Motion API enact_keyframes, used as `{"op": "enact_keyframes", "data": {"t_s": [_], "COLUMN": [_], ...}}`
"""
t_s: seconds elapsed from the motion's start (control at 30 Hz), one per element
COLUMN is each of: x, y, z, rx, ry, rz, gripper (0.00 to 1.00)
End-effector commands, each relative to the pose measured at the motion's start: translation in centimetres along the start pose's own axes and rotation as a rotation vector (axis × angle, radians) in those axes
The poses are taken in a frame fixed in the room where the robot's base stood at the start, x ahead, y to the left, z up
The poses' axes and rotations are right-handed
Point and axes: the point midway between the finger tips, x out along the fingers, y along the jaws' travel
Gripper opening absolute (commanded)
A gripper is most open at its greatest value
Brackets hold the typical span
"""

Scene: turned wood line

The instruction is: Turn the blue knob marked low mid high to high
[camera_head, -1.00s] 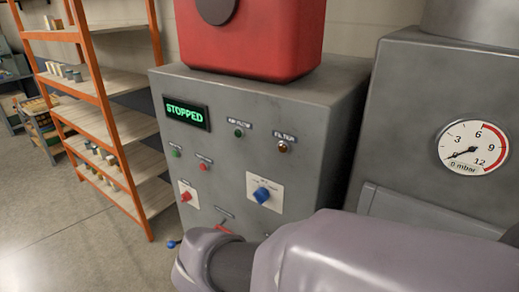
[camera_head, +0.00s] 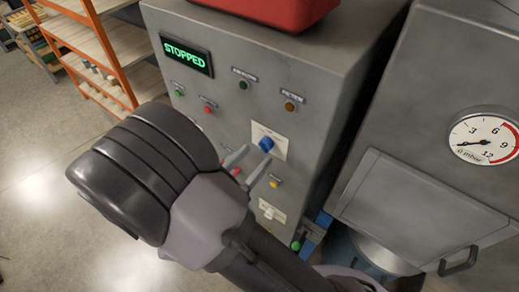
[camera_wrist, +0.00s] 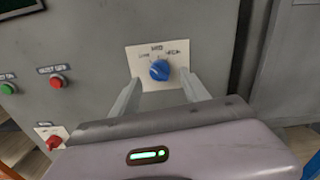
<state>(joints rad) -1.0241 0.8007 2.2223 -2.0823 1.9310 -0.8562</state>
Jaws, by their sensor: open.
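The blue knob (camera_head: 266,144) sits on a white plate (camera_head: 270,133) on the front of the grey control cabinet. In the wrist view the blue knob (camera_wrist: 159,70) is centred on its plate, with small labels above it; its pointer appears to aim up, near the middle label. My gripper (camera_head: 250,165) is open in front of the panel, below the knob. In the wrist view my gripper's two fingers (camera_wrist: 158,82) reach up on either side of the knob, with space between them and it. I cannot tell how far the fingertips are from the panel.
The display (camera_head: 187,55) reads STOPPED. Green (camera_head: 178,92) and red (camera_head: 208,103) buttons sit left of the knob; a red knob (camera_wrist: 54,142) is lower left. A yellow button (camera_head: 274,182) is just below. A gauge cabinet (camera_head: 420,110) stands right.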

Motion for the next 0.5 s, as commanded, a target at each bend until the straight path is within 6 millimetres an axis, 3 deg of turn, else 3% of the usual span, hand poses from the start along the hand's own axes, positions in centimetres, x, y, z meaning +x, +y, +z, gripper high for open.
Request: {"op": "enact_keyframes", "data": {"t_s": [0.2,0.5], "x": [2.8,3.1], "y": [0.0,0.0], "z": [0.0,0.0], "rx": [0.001,0.001], "ry": [0.001,0.001], "rz": [-0.001,0.000], "gripper": [0.54,0.54]}}
